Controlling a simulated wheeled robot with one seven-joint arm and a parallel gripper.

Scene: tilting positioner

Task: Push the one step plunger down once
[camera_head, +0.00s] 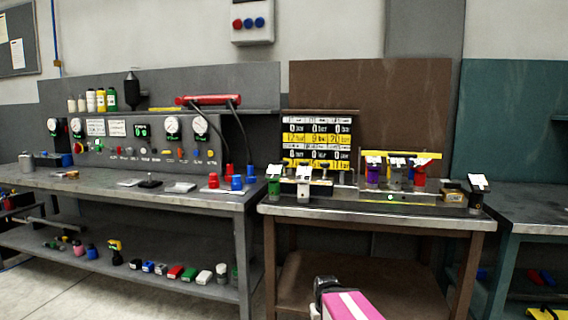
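The brown workbench (375,221) at centre right bears a row of small devices with white label cards. A green one (274,187) stands at the left end, beside a pale post-like one (303,188). A purple one (373,176) and a red one (419,178) stand farther right under a yellow bar (402,155). A dark one (477,194) stands at the right end. The labels are too small to read, so I cannot tell which device is the one step plunger. A pink and white part of my arm shows at the bottom centre; my gripper's fingers do not show.
A grey bench (130,192) with gauges, red and blue fittings and a loaded lower shelf stands left. A teal bench (535,228) stands right. Open floor shows at lower left.

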